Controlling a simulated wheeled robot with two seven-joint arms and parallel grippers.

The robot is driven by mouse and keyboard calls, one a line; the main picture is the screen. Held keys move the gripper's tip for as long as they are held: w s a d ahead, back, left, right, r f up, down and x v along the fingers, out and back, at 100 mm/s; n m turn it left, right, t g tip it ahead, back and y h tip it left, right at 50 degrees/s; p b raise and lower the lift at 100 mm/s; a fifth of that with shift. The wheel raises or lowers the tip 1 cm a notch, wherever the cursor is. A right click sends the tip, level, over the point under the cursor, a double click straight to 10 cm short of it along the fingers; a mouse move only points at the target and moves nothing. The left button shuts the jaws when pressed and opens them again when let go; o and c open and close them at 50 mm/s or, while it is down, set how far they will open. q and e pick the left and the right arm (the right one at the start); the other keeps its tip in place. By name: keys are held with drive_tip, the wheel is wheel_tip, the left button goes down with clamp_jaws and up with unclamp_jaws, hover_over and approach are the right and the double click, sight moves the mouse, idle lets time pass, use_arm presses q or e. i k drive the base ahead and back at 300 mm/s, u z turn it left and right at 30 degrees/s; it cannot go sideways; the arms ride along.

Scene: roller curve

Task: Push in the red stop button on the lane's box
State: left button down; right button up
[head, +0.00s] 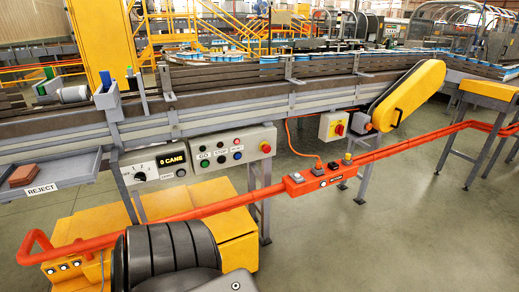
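A pale grey control box (252,135) hangs under the conveyor lane at centre. Its front has small buttons with labels that seem to read GO and STOP. A larger red mushroom button (265,147) stands at the box's right end. I cannot tell from this view whether either red button is pushed in. Neither gripper is in view.
A counter box (155,172) reading "0 CANS" hangs to the left, beside a REJECT tray (62,178). A smaller box with a red knob (339,129) is to the right. An orange rail (390,150) with a switch block (318,177) runs in front of the lane.

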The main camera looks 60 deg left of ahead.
sight(266, 148)
drive_tip(key=u, duration=0.5)
drive_tip(key=i, duration=0.65)
drive_tip(key=u, duration=0.6)
